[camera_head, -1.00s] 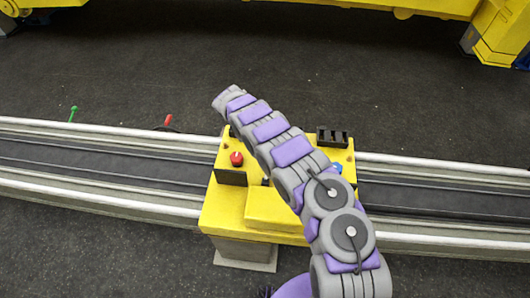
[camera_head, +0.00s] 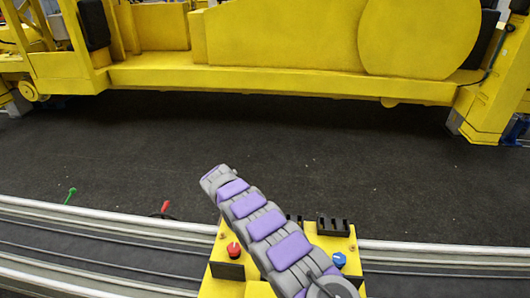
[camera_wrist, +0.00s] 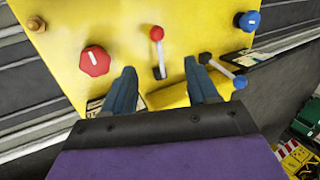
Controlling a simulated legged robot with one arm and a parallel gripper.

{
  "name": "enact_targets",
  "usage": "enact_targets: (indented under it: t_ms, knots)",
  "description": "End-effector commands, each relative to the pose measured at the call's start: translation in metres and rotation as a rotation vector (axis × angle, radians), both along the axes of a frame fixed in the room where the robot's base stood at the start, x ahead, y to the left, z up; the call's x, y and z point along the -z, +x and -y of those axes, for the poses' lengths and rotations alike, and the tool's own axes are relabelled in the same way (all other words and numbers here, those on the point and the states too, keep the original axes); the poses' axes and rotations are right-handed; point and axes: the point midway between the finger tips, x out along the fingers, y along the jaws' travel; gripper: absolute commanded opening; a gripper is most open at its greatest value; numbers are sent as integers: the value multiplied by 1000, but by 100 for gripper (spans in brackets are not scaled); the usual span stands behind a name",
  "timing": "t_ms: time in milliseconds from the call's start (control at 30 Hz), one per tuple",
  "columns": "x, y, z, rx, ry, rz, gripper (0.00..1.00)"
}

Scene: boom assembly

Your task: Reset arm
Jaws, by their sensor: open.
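My purple and grey arm reaches up and left over the yellow control box (camera_head: 338,245) in the head view, hiding part of it. In the wrist view my gripper (camera_wrist: 160,85) is open, its two blue-grey fingers apart with nothing held between them. The yellow panel (camera_wrist: 115,25) lies beyond the fingers. On it are a red knob (camera_wrist: 94,61), a red-tipped lever (camera_wrist: 157,34) ahead between the fingers, and a blue knob (camera_wrist: 249,21).
Silver rails (camera_head: 430,246) run left and right of the box. A green lever (camera_head: 71,195) and a red lever (camera_head: 165,206) stand by the left rail. A large yellow machine (camera_head: 280,75) spans the back, with open dark floor (camera_head: 270,135) before it.

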Motion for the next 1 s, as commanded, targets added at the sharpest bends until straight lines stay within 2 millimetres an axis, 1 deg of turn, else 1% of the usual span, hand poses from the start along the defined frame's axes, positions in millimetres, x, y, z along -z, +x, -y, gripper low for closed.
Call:
enact_targets:
  t_ms: [67, 167, 267, 400, 467, 500, 567, 633, 767, 867, 1000]
  knots:
    - [-1, 0, 3, 10, -2, 5, 58]
    - [-8, 2, 14, 65, -11, 27, 58]
    - [-20, 3, 36, 175, -21, 74, 58]
    - [-45, -1, 76, 383, -37, 161, 58]
    - [-54, -5, 93, 475, -43, 195, 58]
    - [-62, -8, 104, 536, -44, 221, 58]
    - [-70, -15, 120, 628, -51, 253, 58]
    - [-82, -24, 138, 736, -51, 297, 58]
    - [-99, -45, 169, 939, -54, 367, 58]
    - [-111, -65, 191, 1094, -51, 421, 58]
    - [-124, -98, 218, 1313, -43, 489, 58]
